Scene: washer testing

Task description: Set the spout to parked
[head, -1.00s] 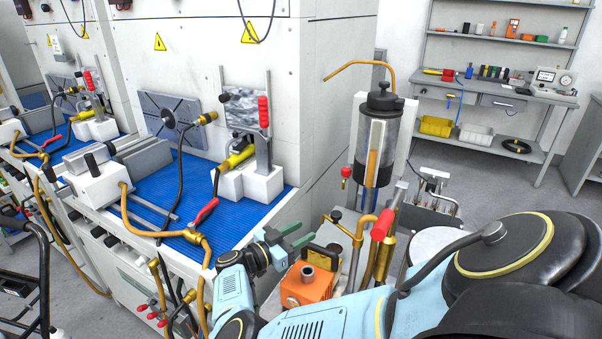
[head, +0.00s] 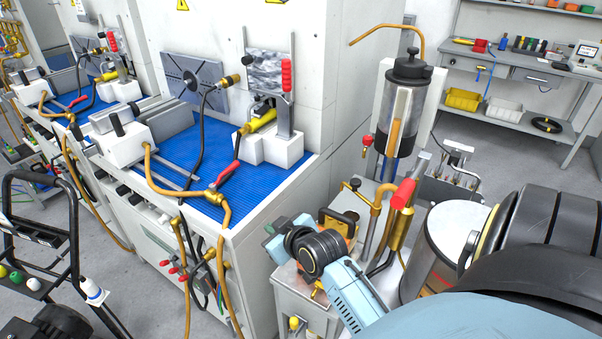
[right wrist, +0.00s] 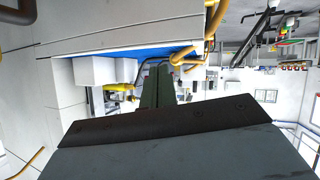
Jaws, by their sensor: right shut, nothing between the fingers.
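A thin copper-coloured spout (head: 385,32) arches over the top of the clear cylinder with a black lid (head: 408,68) and reaches out to the left. A second bent copper pipe (head: 380,192) stands lower down, beside a brass fitting with a red grip (head: 402,195). I cannot tell for sure which is the task's spout. My right gripper (head: 273,240) is left of and below both, apart from them, by the front corner of the blue-matted bench. Its dark green fingers are together and empty in the right wrist view (right wrist: 158,88). My left gripper is out of view.
The washer bench with a blue mat (head: 185,150) carries fixtures and hoses at the left. A black-handled trolley (head: 45,180) stands at the lower left. Open floor lies at the back right.

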